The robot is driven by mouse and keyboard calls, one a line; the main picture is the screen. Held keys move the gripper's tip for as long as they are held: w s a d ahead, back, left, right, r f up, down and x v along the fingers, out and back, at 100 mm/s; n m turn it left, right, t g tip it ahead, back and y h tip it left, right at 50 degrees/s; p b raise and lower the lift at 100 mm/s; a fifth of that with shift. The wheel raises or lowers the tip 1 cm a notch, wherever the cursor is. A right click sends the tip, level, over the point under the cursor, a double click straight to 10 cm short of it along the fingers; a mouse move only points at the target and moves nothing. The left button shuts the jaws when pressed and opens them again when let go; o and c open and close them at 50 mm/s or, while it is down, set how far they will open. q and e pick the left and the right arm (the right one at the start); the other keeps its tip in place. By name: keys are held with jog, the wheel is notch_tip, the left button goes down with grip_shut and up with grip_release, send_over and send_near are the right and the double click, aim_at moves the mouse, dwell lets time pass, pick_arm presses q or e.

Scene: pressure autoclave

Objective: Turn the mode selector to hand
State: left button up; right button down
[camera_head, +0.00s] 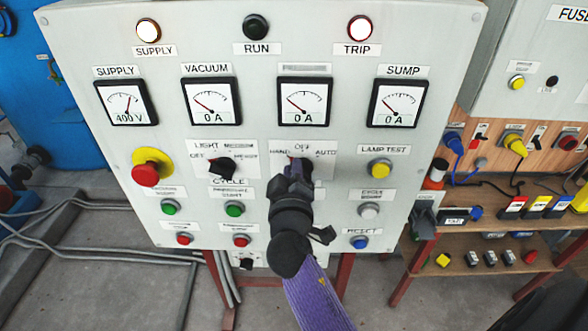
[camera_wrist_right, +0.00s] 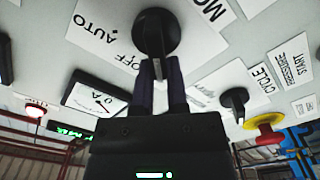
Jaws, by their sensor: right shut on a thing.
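The mode selector is a black rotary knob (camera_wrist_right: 158,32) on the grey panel, on a plate lettered HAND, OFF and AUTO (camera_head: 325,153). My right gripper (camera_head: 297,170) reaches up to it from below and covers most of the knob in the head view. In the right wrist view, the two fingers (camera_wrist_right: 162,70) are shut on the knob's handle. The OFF and AUTO lettering shows left of the knob there; HAND is hidden in that view. The exact pointer position cannot be told. My left gripper is not in view.
A second black selector (camera_head: 222,167) is left of the gripper, with a red emergency button (camera_head: 146,173) further left. A yellow lamp-test button (camera_head: 380,168) is to the right. Green, red, white and blue buttons sit below. Gauges line the panel above.

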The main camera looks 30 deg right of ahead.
dwell(0.4)
jog(key=c, duration=0.6)
grip_release()
jog(key=shift+c, duration=0.2)
jog(key=shift+f, duration=0.1)
